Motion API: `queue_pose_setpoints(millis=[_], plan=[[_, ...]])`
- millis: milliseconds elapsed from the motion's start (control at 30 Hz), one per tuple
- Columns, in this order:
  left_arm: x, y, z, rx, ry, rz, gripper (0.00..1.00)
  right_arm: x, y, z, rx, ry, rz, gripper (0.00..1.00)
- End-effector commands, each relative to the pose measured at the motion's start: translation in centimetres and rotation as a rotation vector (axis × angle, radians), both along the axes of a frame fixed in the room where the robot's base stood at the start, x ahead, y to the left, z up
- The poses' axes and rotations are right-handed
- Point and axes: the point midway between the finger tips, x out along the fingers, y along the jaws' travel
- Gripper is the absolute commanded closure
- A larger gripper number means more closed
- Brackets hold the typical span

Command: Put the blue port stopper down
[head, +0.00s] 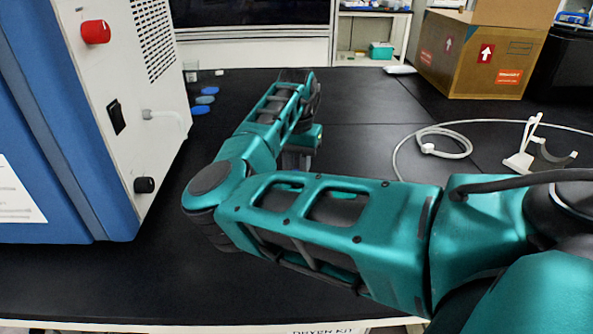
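My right arm comes in from the right and bends back over the bench. Its gripper (298,160) shows only as a small dark part below the wrist, largely hidden behind my own arm. I cannot tell whether it is open or shut, or whether it holds anything. Three small blue round pieces, a near one (200,110), a middle one (205,99) and a far one (208,90), lie on the black bench beside the freeze dryer (150,60). I cannot tell whether any is the blue port stopper. My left gripper is not in view.
The freeze dryer's side has a red knob (95,32), a black switch (115,117), a white spout (160,114) and a black knob (145,185). A white hose (430,135), a white stand (522,155) and a cardboard box (480,55) lie to the right. The back-middle bench (360,100) is clear.

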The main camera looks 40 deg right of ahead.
Motion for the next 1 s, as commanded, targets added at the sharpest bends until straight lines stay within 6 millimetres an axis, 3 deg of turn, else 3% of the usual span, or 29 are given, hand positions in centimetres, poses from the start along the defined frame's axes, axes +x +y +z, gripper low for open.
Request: queue_pose_setpoints(millis=[200,233,467,767,1000], plan=[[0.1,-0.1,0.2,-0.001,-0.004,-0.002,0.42,0.0,0.0,-0.1,0.000,0.000,0.000,1.00],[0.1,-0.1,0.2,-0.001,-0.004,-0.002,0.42,0.0,0.0,-0.1,0.000,0.000,0.000,0.71],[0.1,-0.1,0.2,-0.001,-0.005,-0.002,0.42,0.0,0.0,-0.1,0.000,0.000,0.001,0.48],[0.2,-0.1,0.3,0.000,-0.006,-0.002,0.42,0.0,0.0,0.2,-0.001,0.000,0.000,0.47],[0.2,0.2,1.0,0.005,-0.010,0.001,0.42,0.0,-0.1,3.9,-0.003,-0.001,0.000,0.47]])
